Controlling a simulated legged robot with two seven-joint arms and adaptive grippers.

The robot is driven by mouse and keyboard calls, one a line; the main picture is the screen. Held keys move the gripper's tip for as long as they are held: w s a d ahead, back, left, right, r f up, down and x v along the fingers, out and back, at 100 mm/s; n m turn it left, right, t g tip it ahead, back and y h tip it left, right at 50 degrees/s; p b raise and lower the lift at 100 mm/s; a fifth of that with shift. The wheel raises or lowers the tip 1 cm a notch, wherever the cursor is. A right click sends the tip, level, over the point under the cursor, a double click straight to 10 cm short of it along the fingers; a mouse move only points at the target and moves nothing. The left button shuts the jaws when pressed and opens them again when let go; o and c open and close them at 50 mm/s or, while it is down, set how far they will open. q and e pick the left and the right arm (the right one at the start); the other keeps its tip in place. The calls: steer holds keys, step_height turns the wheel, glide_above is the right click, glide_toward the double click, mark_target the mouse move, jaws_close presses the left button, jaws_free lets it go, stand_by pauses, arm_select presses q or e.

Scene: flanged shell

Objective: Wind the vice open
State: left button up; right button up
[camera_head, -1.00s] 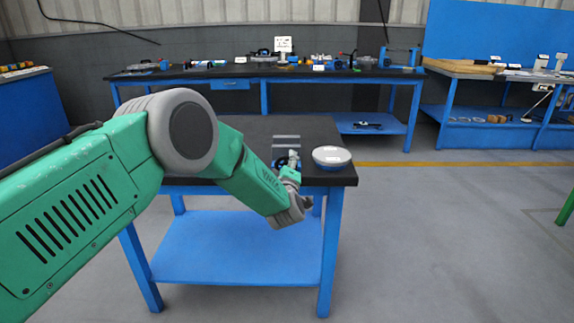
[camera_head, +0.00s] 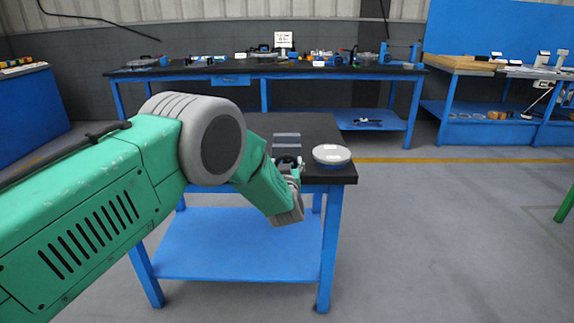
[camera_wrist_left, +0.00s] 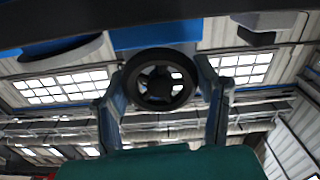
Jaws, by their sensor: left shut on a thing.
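The vice (camera_head: 286,136) sits at the front edge of the near table's black top, small and partly hidden by my left wrist. Its black handwheel (camera_wrist_left: 160,55) faces the left wrist camera, with a ring rim and spokes. My left gripper (camera_head: 291,166) is at the front of the vice, below the tabletop's far part. In the left wrist view my left gripper (camera_wrist_left: 162,82) has one finger on each side of the handwheel, shut on its rim. The exact finger contact is hard to see. My right gripper is in no view.
A round white-topped shell with a blue lower part (camera_head: 331,154) stands close to the right of the vice, on the near table (camera_head: 346,173). A long bench (camera_head: 225,74) with several tools stands behind.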

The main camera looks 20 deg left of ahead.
arm_select(q)
steer(key=m, duration=0.3)
steer(key=shift+f+m, duration=0.15)
steer(key=shift+m, duration=0.15)
steer(key=shift+d+m, duration=0.1)
steer(key=shift+m, duration=0.2)
steer(key=o, duration=1.2)
steer(key=v, duration=1.2)
steer(key=shift+d, duration=0.1)
